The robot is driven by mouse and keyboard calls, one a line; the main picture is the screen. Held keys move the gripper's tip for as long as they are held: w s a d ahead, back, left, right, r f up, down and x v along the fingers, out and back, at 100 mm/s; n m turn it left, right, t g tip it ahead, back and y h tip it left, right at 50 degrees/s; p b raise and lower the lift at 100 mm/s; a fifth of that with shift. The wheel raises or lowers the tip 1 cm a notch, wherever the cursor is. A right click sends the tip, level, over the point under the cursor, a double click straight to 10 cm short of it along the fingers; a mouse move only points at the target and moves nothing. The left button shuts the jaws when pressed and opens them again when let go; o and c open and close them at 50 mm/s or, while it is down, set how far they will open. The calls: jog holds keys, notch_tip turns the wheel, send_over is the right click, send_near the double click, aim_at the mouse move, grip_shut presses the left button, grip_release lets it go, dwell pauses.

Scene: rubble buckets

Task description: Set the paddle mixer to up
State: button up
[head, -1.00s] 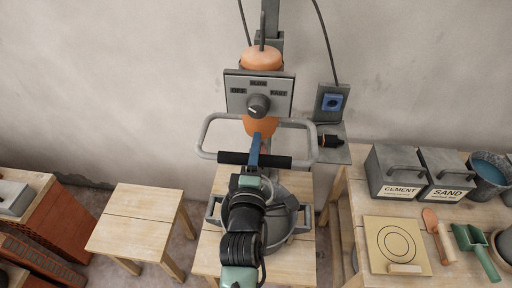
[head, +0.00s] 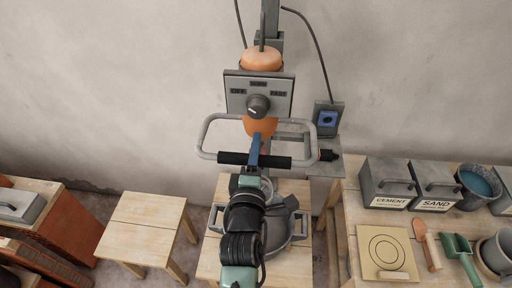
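The paddle mixer (head: 262,58) is an orange machine on a grey upright column, with a grey box carrying a dial (head: 258,105) and labels that appear to read OFF, SLOW and FAST. A looped grey handle frame with a black grip bar (head: 230,158) runs across its front. My gripper (head: 254,154) is at the middle of that bar, with a blue finger across it, and looks shut on it; the other finger is hidden. A grey bucket (head: 292,203) stands below on a wooden stand, partly behind my arm. The paddle itself is hidden.
A wooden stool (head: 148,220) stands to the left, near bricks and a trowel. On the right table are CEMENT (head: 388,184) and SAND (head: 436,187) boxes, buckets, scoops and a board with circles (head: 385,252). A blue socket (head: 327,118) is right of the column.

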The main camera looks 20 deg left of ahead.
jog(key=o, duration=0.4)
jog(key=shift+r, duration=0.5)
jog(key=shift+f, duration=0.15)
jog(key=b+v, duration=0.3)
jog(key=v, duration=1)
